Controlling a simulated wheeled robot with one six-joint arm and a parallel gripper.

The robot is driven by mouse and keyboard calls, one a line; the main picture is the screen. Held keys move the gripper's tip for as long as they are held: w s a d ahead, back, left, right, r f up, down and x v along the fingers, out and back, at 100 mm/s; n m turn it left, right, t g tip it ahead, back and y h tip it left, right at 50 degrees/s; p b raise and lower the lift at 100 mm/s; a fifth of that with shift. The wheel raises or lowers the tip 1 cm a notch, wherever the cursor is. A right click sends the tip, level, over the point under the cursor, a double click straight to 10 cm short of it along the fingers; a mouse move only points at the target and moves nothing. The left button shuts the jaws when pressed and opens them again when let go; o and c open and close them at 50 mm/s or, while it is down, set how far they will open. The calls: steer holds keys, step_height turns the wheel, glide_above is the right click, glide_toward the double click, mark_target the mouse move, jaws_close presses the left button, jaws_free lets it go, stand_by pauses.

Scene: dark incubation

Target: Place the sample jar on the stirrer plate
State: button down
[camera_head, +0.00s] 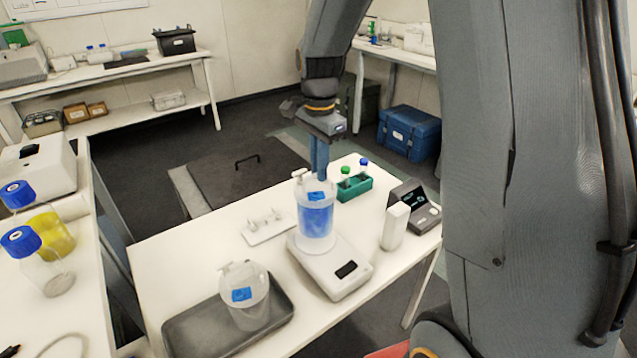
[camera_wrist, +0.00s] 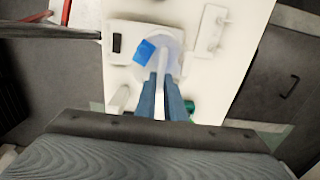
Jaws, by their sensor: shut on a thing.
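The sample jar (camera_head: 316,222) is clear with blue liquid, a pale lid and a blue label. It stands upright over the white stirrer plate (camera_head: 345,285), at its back part; I cannot tell whether its base touches. My gripper (camera_head: 318,176) reaches down from above, its blue fingers shut on the white handle at the jar's top. In the wrist view the fingers (camera_wrist: 161,78) close around a white part, with the jar's blue label (camera_wrist: 144,50) just beyond and the stirrer plate (camera_wrist: 116,63) beneath. The fingers hide part of the lid.
A second jar (camera_head: 246,312), without visible liquid, stands in a dark tray (camera_head: 182,333) at the front left. A white rack (camera_head: 268,227), a green vial holder (camera_head: 354,187), a white bottle (camera_head: 394,227) and a dark instrument (camera_head: 419,210) surround the plate. The table's left middle is clear.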

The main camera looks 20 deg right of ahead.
mark_target(320, 186)
steer(key=shift+f+p, duration=0.5)
steer(key=shift+f, duration=1.65)
steer(key=c, duration=1.8)
jaws_free()
steer(key=shift+c, duration=0.2)
